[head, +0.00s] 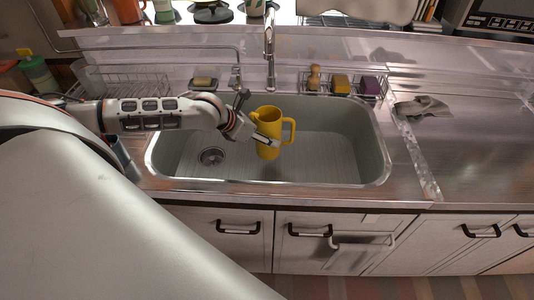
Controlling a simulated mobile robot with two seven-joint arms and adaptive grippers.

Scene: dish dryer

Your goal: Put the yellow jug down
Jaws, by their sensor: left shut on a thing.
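The yellow jug (267,121) is upright over the sink basin, with its handle toward the right. My left gripper (262,142) reaches in from the left and is shut on the jug's side. I cannot tell whether the jug's base touches the floor of the sink (325,165). My right gripper is not in view.
The tap (269,50) stands behind the sink. A wire rack (370,88) with sponges and a brush is at the back. A grey cloth (421,107) lies to the right. The right counter (475,150) is mostly clear. A dish rack (120,82) is at the left.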

